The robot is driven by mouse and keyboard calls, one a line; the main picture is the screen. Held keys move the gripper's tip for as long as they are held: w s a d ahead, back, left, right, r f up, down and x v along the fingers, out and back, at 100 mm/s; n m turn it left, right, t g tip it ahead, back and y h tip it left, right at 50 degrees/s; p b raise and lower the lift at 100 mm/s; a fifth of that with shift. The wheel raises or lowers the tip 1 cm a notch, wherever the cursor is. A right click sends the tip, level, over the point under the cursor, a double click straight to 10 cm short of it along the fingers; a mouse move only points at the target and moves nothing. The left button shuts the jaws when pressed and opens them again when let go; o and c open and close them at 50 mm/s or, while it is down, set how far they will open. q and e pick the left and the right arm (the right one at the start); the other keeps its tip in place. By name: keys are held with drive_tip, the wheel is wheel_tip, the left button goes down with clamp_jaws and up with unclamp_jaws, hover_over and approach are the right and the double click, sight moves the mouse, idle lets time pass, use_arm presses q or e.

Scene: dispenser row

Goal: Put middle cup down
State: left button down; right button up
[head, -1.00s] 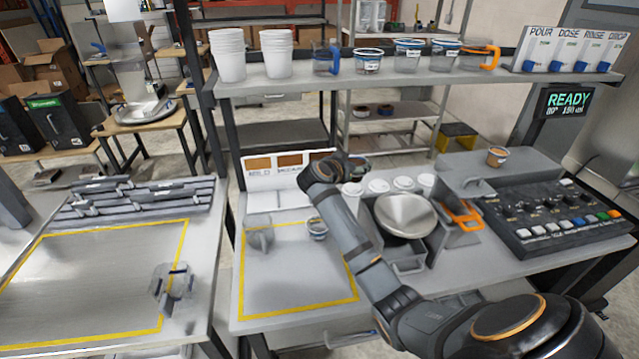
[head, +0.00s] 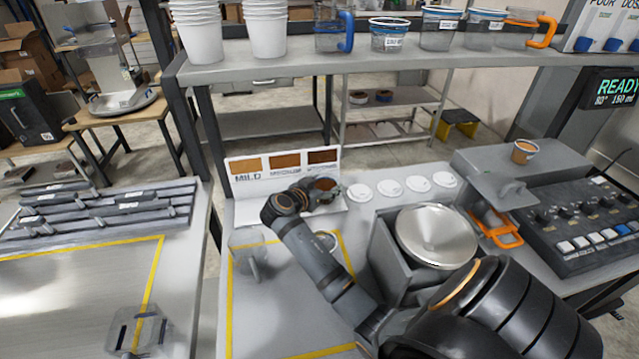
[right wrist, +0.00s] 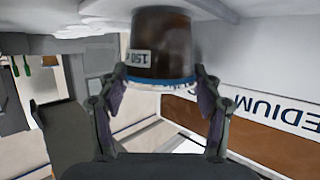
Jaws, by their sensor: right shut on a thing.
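My right gripper (head: 311,194) is at the right end of the colour card, over the bench. It is shut on a cup of brown liquid, which shows in the right wrist view (right wrist: 162,42) with a blue rim and a "150" label. That view is upside down, and the fingers hold the cup near its rim. In the head view the cup is mostly hidden by the gripper. I cannot tell whether its base touches the bench. A second cup (head: 327,241) stands partly behind my right forearm. A third cup of brown liquid (head: 523,151) stands on the grey housing. My left gripper is out of view.
The colour card (head: 282,168) stands behind the gripper. Several white lids (head: 390,188) lie to its right. A round metal pan (head: 436,235) and an orange handle (head: 497,232) are further right. A clear container (head: 248,250) stands left. The shelf (head: 400,58) overhangs behind.

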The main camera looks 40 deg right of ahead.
drive_tip(key=shift+d+f, duration=0.15)
drive_tip(key=shift+d, duration=0.2)
drive_tip(key=o, duration=0.8)
drive_tip(key=shift+s, duration=0.25)
drive_tip(key=o, duration=0.3)
drive_tip(key=shift+s+a+r, duration=0.1)
drive_tip(key=shift+a+r, duration=0.2)
drive_tip(key=shift+o, duration=0.8)
drive_tip(key=shift+a, duration=0.2)
drive_tip(key=shift+d, duration=0.25)
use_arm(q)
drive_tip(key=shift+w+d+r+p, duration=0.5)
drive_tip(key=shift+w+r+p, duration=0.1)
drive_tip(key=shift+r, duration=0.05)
use_arm(e)
drive_tip(key=v, duration=0.7)
drive_tip(key=shift+a, duration=0.3)
